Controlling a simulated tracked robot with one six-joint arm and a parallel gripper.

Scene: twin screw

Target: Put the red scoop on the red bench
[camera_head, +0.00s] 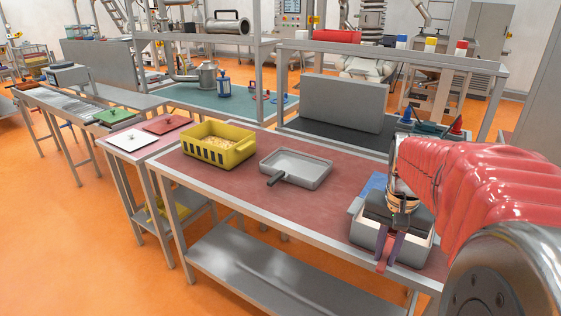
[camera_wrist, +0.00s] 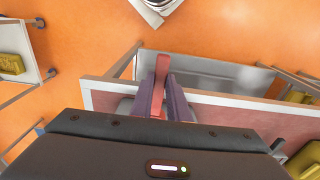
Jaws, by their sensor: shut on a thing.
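My gripper (camera_head: 386,254) reaches down at the near right edge of the red bench (camera_head: 228,186). Its purple fingers are shut on a red piece, taken to be the red scoop (camera_head: 383,267). In the wrist view the red scoop (camera_wrist: 160,84) shows as a narrow red strip between the fingers; the rest of it is hidden. The gripper is in front of a white-grey bin (camera_head: 416,247) at the bench's right end. The scoop overlaps the bench's front edge in the head view; I cannot tell whether it touches.
A yellow crate (camera_head: 231,154) with pale contents and a grey tray (camera_head: 310,169) with a dark handle stand on the bench. A blue item (camera_head: 373,187) lies behind the bin. Bare red top lies in front of the tray. A lower grey shelf (camera_head: 270,270) runs underneath.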

